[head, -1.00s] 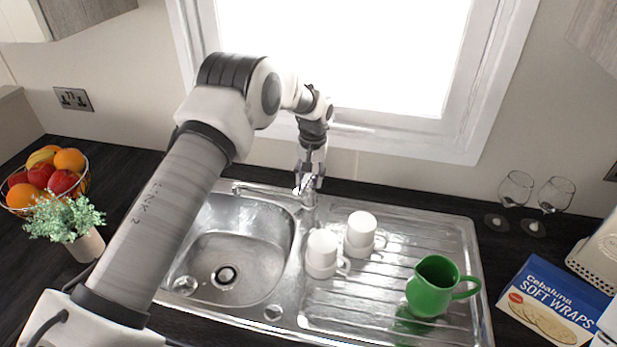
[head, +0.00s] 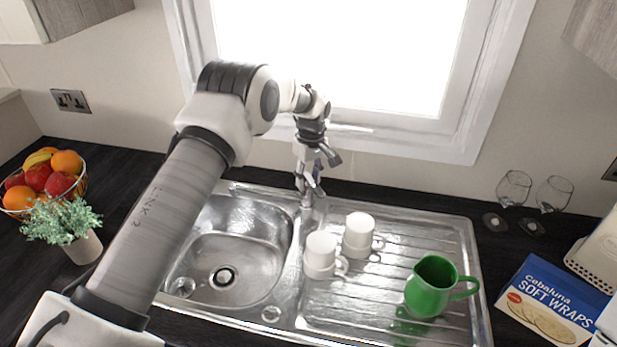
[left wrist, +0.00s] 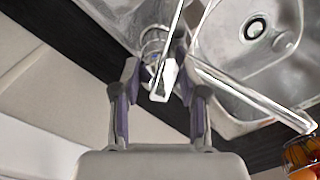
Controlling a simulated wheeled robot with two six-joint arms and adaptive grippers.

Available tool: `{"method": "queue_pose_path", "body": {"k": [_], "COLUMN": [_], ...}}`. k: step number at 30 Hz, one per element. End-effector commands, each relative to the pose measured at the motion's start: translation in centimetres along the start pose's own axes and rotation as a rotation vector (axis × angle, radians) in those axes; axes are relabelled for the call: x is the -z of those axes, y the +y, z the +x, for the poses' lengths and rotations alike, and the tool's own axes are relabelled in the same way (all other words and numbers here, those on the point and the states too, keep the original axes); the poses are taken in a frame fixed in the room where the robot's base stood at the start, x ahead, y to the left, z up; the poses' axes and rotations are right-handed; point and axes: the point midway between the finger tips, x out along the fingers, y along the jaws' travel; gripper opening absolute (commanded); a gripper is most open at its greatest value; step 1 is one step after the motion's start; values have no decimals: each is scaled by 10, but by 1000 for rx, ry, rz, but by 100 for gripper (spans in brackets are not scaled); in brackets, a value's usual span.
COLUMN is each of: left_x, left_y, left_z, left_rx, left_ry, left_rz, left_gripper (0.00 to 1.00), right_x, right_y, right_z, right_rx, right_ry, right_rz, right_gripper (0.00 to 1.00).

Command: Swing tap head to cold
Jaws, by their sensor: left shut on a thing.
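The chrome tap (head: 307,212) stands at the back edge of the steel sink, between basin and drainer. My left gripper (head: 312,180) reaches down onto its top from behind. In the left wrist view the left gripper (left wrist: 158,80) has its two fingers on either side of the pale tap head (left wrist: 163,80), shut on it. The long spout (left wrist: 255,97) runs from the tap out over the basin in that view. My fingers partly hide the tap head in the head view. I cannot read any hot or cold mark. My right gripper is not in view.
The basin (head: 215,285) is empty. Two stacks of white cups (head: 321,250) and a green jug (head: 430,288) stand on the drainer right of the tap. Two glasses (head: 513,188), a wraps box (head: 550,305), a plant (head: 62,222) and a fruit basket (head: 45,185) stand on the counter.

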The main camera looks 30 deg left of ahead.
Motion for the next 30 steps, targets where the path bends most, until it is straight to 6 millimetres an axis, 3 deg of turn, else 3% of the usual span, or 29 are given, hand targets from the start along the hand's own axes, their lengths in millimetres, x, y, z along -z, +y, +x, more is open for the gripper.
{"method": "queue_pose_path", "body": {"k": [17,18,20,30], "left_x": [-1,-1,-1,0], "left_y": [-3,-3,-2,-1], "left_z": [6,6,5,-1], "left_rx": [9,9,8,3], "left_ry": [-7,-7,-7,-4], "left_rz": [-40,-40,-40,-40], "left_gripper": [0,50,69,69], "right_x": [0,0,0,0], "right_y": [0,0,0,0], "right_z": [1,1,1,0], "right_rx": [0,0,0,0], "right_ry": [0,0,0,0], "right_rz": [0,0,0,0], "right_gripper": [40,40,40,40]}}
